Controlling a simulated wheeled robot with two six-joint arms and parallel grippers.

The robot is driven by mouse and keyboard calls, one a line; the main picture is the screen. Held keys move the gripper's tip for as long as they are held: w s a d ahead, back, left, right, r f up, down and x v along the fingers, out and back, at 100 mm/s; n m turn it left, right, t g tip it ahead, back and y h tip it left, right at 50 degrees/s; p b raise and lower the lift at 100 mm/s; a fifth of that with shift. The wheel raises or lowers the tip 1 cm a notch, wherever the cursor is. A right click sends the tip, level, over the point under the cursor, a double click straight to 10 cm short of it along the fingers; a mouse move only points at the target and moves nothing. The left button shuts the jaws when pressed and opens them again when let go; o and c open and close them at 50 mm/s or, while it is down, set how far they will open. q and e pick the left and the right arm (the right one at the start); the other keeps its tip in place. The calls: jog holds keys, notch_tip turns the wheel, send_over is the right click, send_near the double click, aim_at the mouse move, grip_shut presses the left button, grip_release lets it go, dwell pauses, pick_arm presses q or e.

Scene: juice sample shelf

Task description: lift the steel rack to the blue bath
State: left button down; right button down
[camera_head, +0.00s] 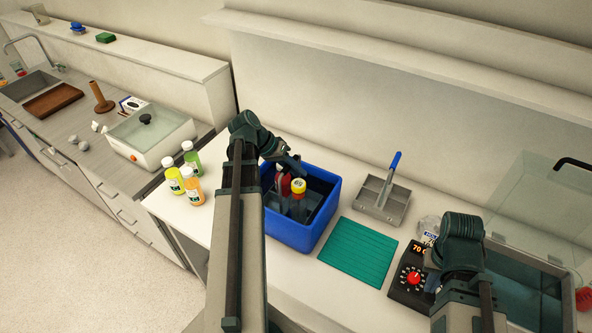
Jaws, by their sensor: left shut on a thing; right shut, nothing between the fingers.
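The blue bath (328,213) stands open on the counter in the middle of the view. Inside it is a grey steel rack (315,199) with bottles, one with a yellow cap reading 65 (298,186) and a red one (283,186) beside it. My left gripper (296,168) is above these, shut on the rack's upper part; its fingertips and the exact grip are hard to see. I cannot tell whether the rack touches the bath's floor. My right gripper (432,283) is shut and empty, by the black control box at the right.
A second, empty steel rack (367,203) with a blue handle stands behind a green mat (355,253). A control box (405,289) reading 70 is beside a water bath (527,292) and clear lid (540,205). Several bottles (192,184) stand left of the blue bath.

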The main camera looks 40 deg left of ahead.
pick_arm(q)
jog(key=shift+f, duration=0.15)
dwell(0.3)
jog(key=c, duration=0.7)
grip_release()
jog(key=p+v, duration=1)
jog(key=v, duration=0.4)
jog(key=shift+p, duration=0.35)
